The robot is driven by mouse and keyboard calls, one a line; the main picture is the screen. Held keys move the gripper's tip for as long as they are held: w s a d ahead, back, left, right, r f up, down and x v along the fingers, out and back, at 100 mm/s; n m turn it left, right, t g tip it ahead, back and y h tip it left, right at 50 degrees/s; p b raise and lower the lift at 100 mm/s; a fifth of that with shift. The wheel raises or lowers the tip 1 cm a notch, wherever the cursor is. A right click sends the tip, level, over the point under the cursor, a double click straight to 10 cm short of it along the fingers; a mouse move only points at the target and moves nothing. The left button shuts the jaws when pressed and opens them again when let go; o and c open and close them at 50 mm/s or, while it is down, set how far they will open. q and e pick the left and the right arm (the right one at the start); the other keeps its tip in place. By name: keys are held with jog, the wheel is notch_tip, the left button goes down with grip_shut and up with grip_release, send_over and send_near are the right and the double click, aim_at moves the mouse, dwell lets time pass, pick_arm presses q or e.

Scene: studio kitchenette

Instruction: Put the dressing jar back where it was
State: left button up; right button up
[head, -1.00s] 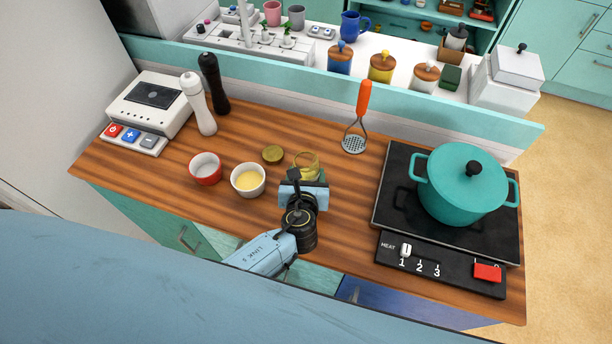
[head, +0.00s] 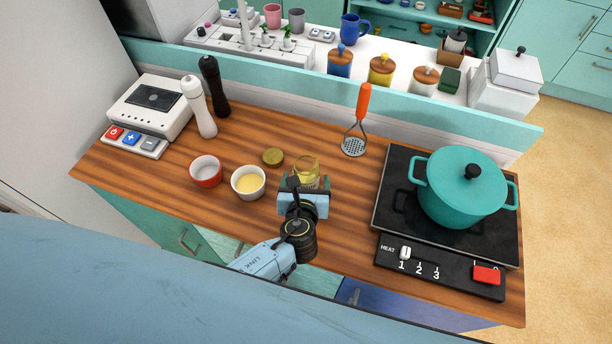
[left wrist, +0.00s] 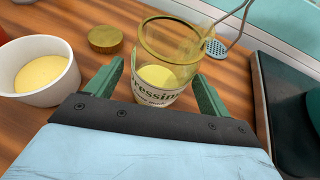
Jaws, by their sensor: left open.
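The dressing jar (head: 306,169) is a clear, lidless glass jar with yellow dressing low inside, upright on the wooden counter. In the left wrist view the jar (left wrist: 160,78) shows a white label reading "ressin". My left gripper (head: 298,186) is open in front of it. In the left wrist view the green fingers of the gripper (left wrist: 158,92) stand apart on the jar's near left and right, with gaps to the glass. A gold lid (head: 273,156) lies flat on the counter left of the jar. My right gripper is not in view.
A white bowl of yellow dressing (head: 248,182) and a red bowl (head: 206,169) stand to the left. A hob (head: 392,206) with a teal pot (head: 462,187) is at right. The counter between jar and hob is clear.

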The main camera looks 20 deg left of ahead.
pick_arm(q)
jog(key=p+v, duration=0.1)
jog(key=v, duration=0.9)
jog(key=shift+s, duration=0.15)
